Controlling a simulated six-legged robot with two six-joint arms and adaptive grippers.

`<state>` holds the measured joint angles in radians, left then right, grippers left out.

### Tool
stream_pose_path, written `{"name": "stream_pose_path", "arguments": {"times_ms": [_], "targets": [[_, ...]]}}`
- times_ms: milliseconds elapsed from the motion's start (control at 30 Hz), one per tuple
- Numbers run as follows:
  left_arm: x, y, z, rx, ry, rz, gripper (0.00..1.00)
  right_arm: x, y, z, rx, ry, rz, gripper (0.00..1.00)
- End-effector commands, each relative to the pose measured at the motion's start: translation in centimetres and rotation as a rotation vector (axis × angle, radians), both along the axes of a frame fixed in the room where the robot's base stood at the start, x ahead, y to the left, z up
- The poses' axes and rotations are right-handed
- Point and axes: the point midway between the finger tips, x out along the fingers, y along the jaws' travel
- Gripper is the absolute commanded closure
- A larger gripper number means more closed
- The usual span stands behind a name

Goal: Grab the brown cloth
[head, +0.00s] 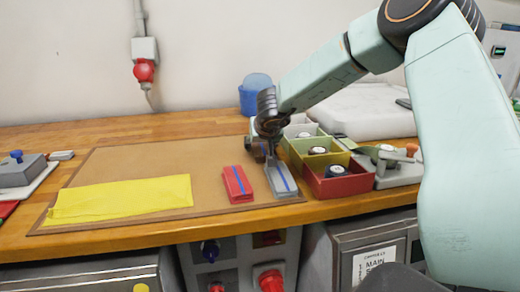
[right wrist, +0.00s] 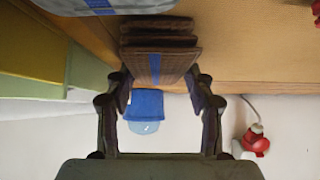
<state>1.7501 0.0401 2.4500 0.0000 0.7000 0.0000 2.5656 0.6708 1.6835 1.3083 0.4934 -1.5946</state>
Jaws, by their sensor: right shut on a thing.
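The brown cloth (right wrist: 143,65), folded in layers with a blue stripe, sits between the fingers of my right gripper (right wrist: 162,88) in the right wrist view. The fingers press on it from both sides. In the head view my right gripper (head: 264,142) is just behind the grey folded cloth (head: 281,180), and it mostly hides the brown cloth. I cannot tell whether the brown cloth still touches the board. My left gripper is not in view.
A red folded cloth (head: 238,185) and a spread yellow cloth (head: 120,199) lie on the brown board (head: 150,160). Open bins (head: 340,186) stand close to the right of the gripper. A blue container (head: 250,96) stands behind it.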

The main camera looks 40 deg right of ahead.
Motion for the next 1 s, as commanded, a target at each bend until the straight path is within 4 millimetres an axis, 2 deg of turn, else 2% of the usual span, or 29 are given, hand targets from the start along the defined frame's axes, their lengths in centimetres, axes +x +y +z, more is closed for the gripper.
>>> {"name": "stream_pose_path", "arguments": {"times_ms": [100,333,433,800,1000], "targets": [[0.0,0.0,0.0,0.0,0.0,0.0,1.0,0.0,0.0,0.0,0.0,0.0,0.0,0.77],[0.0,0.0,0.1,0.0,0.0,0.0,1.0,0.0,0.0,0.2,-0.001,-0.001,0.0,0.77],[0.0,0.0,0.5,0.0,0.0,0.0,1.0,0.0,0.0,0.8,-0.001,-0.002,0.0,0.77],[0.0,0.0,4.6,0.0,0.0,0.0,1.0,0.0,0.0,6.8,-0.001,-0.003,-0.001,0.77],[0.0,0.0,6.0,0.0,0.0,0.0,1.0,0.0,0.0,9.1,0.0,-0.002,-0.001,0.77]]}}
